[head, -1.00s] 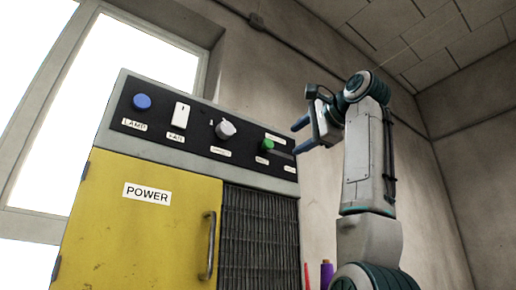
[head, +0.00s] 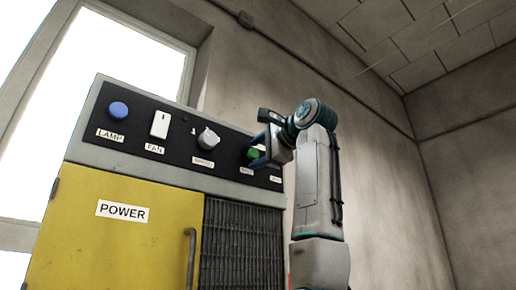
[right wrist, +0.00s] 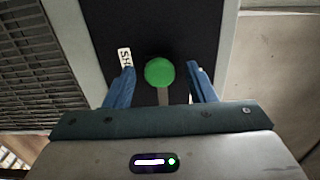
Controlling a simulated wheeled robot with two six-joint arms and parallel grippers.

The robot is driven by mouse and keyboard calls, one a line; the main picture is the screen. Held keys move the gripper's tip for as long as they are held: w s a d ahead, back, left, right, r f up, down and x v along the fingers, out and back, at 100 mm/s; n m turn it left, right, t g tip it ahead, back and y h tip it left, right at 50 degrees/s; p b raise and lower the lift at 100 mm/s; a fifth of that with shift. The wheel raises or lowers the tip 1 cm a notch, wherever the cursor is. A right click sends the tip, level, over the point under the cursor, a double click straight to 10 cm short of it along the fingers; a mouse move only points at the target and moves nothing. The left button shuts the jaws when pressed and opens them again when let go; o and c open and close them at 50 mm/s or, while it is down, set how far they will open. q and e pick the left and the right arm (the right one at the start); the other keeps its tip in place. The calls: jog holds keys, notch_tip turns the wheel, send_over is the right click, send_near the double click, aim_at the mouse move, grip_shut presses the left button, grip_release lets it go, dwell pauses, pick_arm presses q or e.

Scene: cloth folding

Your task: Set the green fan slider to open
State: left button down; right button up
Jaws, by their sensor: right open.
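The green slider knob (head: 254,153) is at the right end of the black control panel, partly covered by my right gripper in the head view. In the right wrist view the round green knob (right wrist: 159,72) sits between and just beyond the two blue fingertips, with a slot strip below it. My right gripper (right wrist: 160,82) is open, its fingers on either side of the knob; I cannot tell whether they touch it. In the head view the right gripper (head: 258,150) is at the panel's right end. My left gripper is not in view.
The panel also carries a blue lamp button (head: 118,110), a white fan switch (head: 159,124) and a grey dial (head: 208,139). Below is a yellow POWER door (head: 110,240) with a handle (head: 190,258), beside a dark grille (head: 240,245). Bare wall is to the right.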

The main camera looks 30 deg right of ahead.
jog(key=shift+w+a, duration=0.1)
jog(key=shift+a, duration=0.05)
grip_shut()
jog(key=d+p, duration=0.2)
jog(key=d, duration=0.8)
jog(key=shift+w, duration=0.3)
jog(key=shift+c, duration=0.5)
grip_release()
jog(key=shift+d, duration=0.2)
jog(key=shift+o, duration=0.5)
jog(key=shift+d, duration=0.25)
